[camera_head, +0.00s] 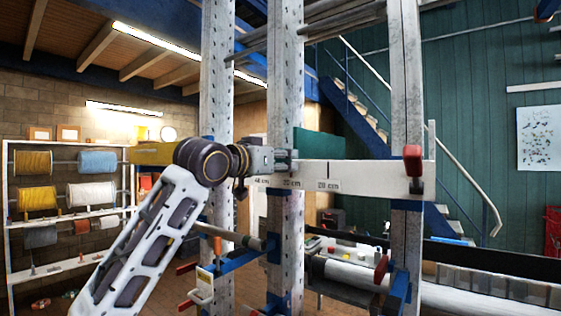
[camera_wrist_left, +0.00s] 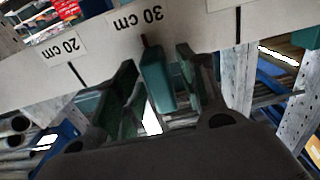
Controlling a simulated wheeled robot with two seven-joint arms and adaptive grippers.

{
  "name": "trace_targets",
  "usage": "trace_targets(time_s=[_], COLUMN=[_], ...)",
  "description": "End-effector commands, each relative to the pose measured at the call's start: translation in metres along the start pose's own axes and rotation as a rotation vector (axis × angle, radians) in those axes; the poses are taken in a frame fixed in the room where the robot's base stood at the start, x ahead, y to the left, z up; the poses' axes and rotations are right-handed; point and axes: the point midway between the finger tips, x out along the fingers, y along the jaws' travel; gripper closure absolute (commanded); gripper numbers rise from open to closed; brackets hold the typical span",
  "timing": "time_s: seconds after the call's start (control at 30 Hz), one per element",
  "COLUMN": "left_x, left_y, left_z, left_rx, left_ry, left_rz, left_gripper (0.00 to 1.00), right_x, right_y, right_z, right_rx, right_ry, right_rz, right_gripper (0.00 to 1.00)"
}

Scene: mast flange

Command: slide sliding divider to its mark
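The sliding divider shows as a dark green panel (camera_head: 319,143) standing behind a pale horizontal rail (camera_head: 375,176). The rail carries labels for 40, 30 and 20 cm with short black lines. In the left wrist view a teal block (camera_wrist_left: 157,80), seemingly the divider's grip, sits near the 30 cm label (camera_wrist_left: 139,18). My left gripper (camera_head: 285,160) is at the rail near the 30 cm label. In the left wrist view its fingers (camera_wrist_left: 158,78) are on either side of the teal block, with a visible gap at the left finger. My right gripper is out of view.
A grey perforated post (camera_head: 286,100) stands right behind my left gripper. A red knob (camera_head: 413,160) is at the rail's right end. Below are tubes and blue brackets (camera_head: 400,290). A shelf with spools (camera_head: 35,163) stands at the far left.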

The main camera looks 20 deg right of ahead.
Motion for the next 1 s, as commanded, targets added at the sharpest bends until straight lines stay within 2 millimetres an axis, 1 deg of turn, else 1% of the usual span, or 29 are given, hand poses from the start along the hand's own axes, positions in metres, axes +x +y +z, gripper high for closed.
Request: trace_targets(time_s=[0.03, 0.3, 0.57, 1.0], left_x=[0.0, 0.0, 0.0, 0.0], left_y=[0.0, 0.0, -0.002, -0.016], left_z=[0.0, 0.0, 0.0, -0.001], left_rx=[0.0, 0.0, 0.0, -0.001], left_ry=[0.0, 0.0, 0.0, 0.0], left_rz=[0.0, 0.0, 0.0, -0.001], left_gripper=[0.65, 1.0, 1.0, 0.99], right_x=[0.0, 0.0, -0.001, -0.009], right_y=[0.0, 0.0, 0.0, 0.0], right_z=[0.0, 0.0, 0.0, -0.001], right_rx=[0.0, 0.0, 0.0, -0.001], right_ry=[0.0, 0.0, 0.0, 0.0], right_rz=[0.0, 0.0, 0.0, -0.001], right_gripper=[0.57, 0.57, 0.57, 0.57])
